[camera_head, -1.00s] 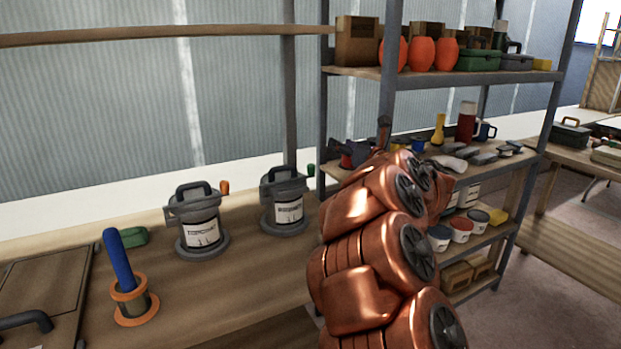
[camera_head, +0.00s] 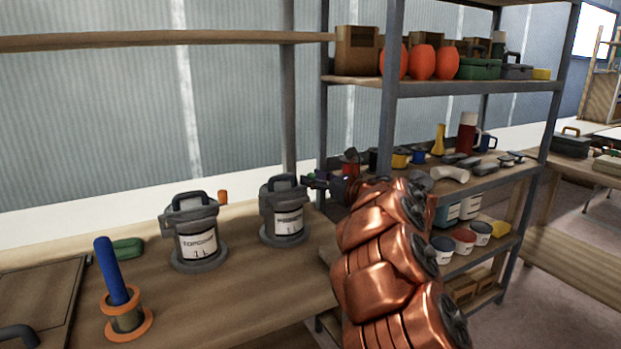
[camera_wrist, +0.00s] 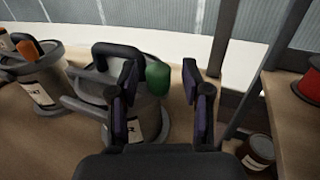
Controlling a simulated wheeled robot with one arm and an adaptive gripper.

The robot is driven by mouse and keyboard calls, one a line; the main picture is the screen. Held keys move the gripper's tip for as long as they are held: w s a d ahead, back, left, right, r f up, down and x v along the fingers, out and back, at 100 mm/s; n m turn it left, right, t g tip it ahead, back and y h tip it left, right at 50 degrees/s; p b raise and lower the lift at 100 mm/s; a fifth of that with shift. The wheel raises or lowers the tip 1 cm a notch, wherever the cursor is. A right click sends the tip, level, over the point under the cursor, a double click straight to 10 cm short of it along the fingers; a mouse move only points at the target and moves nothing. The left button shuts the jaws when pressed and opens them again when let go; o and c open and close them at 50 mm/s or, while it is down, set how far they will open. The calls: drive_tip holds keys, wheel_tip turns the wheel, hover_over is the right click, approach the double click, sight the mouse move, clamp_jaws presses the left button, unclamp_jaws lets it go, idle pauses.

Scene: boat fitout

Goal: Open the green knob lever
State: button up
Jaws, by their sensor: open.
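The green knob (camera_wrist: 158,78) sits at the right side of the right grey pot (camera_wrist: 148,122), next to its dark top handle. In the wrist view it shows between the two open fingers of my gripper (camera_wrist: 160,84), nearer the left finger. I cannot tell whether the fingers touch it. In the head view my gripper (camera_head: 328,184) is just right of the right pot (camera_head: 284,212), at lid height. The knob is hard to make out there behind the fingers.
A similar left pot (camera_head: 196,240) with an orange knob (camera_head: 222,196) stands on the wooden bench (camera_head: 240,300). A blue-handled tool (camera_head: 112,270) in an orange-rimmed holder is front left. A shelf post (camera_head: 390,110) and loaded shelves stand close on the right.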

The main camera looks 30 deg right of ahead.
drive_tip(key=shift+w+a, duration=0.2)
drive_tip(key=shift+w, duration=0.3)
clamp_jaws()
drive_tip(key=shift+a, duration=0.1)
idle(0.3)
